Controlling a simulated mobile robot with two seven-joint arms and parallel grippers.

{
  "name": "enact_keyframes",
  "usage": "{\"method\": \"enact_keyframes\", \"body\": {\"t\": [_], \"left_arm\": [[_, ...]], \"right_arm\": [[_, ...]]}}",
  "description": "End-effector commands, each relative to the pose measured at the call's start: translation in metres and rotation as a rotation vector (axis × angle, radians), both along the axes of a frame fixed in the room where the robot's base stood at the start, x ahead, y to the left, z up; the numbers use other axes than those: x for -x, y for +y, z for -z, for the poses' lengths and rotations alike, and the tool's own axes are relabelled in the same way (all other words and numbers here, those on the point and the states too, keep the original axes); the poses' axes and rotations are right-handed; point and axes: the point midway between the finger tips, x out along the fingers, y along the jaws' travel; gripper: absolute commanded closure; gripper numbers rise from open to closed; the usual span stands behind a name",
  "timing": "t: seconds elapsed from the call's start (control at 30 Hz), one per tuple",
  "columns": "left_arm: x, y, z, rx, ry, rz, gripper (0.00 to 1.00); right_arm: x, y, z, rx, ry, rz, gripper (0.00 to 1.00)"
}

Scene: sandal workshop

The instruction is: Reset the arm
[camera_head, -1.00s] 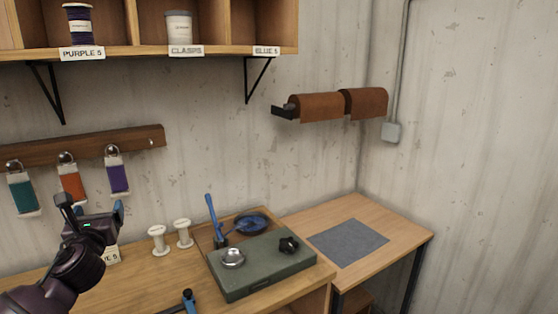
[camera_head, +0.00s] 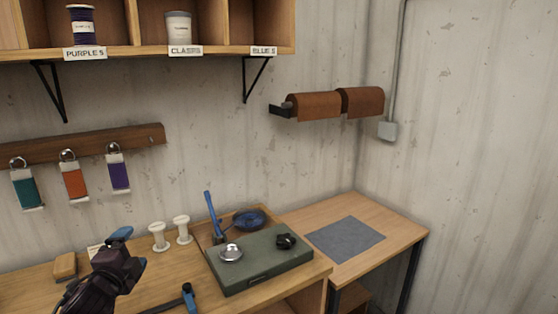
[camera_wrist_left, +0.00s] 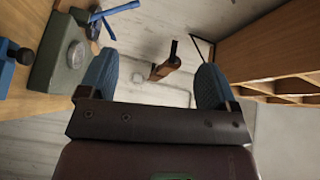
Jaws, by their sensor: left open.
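The gripper is open and empty. My right gripper is not seen in either view.
A green box (camera_head: 262,268) with a silver knob and a black knob sits on the bench. White spools (camera_head: 158,238), a blue-handled tool (camera_head: 212,215) and a tan block (camera_head: 65,267) are near. A side table (camera_head: 395,232) holds a grey mat (camera_head: 345,239). Shelves (camera_head: 215,51) hang above.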

Motion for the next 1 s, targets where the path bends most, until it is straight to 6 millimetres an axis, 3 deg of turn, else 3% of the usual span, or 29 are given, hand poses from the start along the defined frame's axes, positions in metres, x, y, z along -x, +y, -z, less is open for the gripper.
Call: {"method": "enact_keyframes", "body": {"t": [0.03,0.3,0.4,0.6,0.8,1.0], "left_arm": [[0.013,-0.008,0.024,0.147,0.034,0.014,0.16],[0.101,-0.041,0.136,0.896,0.205,-0.017,0.16],[0.138,-0.05,0.171,1.068,0.256,-0.072,0.16],[0.216,-0.06,0.231,1.232,0.349,-0.215,0.16],[0.272,-0.063,0.267,1.284,0.41,-0.331,0.16],[0.291,-0.061,0.278,1.285,0.434,-0.366,0.16]], "right_arm": [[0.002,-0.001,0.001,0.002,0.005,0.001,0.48],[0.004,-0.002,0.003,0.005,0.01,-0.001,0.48],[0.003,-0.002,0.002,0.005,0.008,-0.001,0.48],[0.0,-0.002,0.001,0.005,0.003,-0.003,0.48],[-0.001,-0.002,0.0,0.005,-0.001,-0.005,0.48],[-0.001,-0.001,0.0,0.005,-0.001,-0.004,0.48]]}}
